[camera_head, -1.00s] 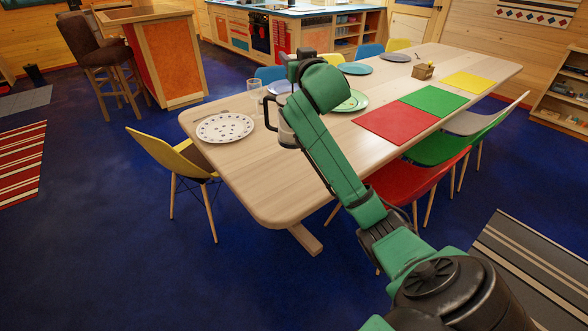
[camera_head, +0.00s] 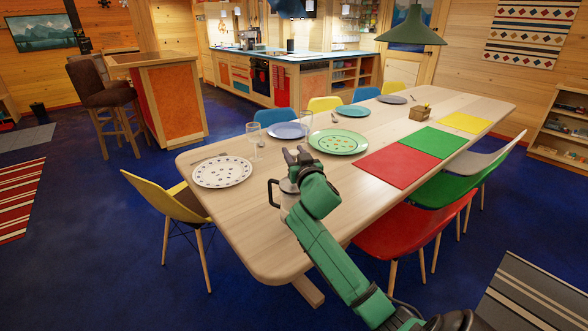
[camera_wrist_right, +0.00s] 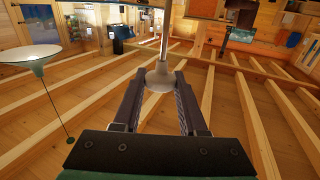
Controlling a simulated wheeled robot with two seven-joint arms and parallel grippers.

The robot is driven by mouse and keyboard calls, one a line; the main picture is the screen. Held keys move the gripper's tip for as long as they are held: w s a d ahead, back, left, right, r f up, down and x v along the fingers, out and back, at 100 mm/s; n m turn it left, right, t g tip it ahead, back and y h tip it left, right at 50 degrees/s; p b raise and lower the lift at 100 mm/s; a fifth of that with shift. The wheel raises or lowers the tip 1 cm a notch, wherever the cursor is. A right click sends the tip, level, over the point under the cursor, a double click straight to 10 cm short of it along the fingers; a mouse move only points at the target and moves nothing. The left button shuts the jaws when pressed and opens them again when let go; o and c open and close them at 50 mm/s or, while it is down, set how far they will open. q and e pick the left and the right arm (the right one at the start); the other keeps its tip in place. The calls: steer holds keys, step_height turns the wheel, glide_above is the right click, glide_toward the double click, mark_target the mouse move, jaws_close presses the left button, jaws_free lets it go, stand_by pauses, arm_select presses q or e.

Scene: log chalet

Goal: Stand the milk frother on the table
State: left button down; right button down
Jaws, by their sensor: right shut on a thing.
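The milk frother (camera_head: 288,186), a clear vessel with a black handle on its left, is over the near left part of the table (camera_head: 245,235). My right gripper (camera_head: 297,156) is above its body. In the right wrist view, which appears upside down, my right gripper (camera_wrist_right: 162,80) is shut on the frother's pale knob (camera_wrist_right: 160,76), with the thin rod running from it. The frother looks roughly upright. My arm hides part of its lower body, and I cannot tell whether its base touches the table. My left gripper is out of view.
A spotted plate (camera_head: 222,171) and a wine glass (camera_head: 254,139) stand left of the frother. A green plate (camera_head: 339,142) and a blue plate (camera_head: 287,130) lie behind it. A red placemat (camera_head: 397,166) lies to the right. The table's near left end is bare.

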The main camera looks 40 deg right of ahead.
step_height(320, 180, down, 4)
steer(key=shift+b, duration=0.3)
steer(key=shift+c, duration=2.2)
jaws_free()
steer(key=shift+f, duration=0.1)
steer(key=b+v, duration=0.1)
steer(key=v, duration=1.1)
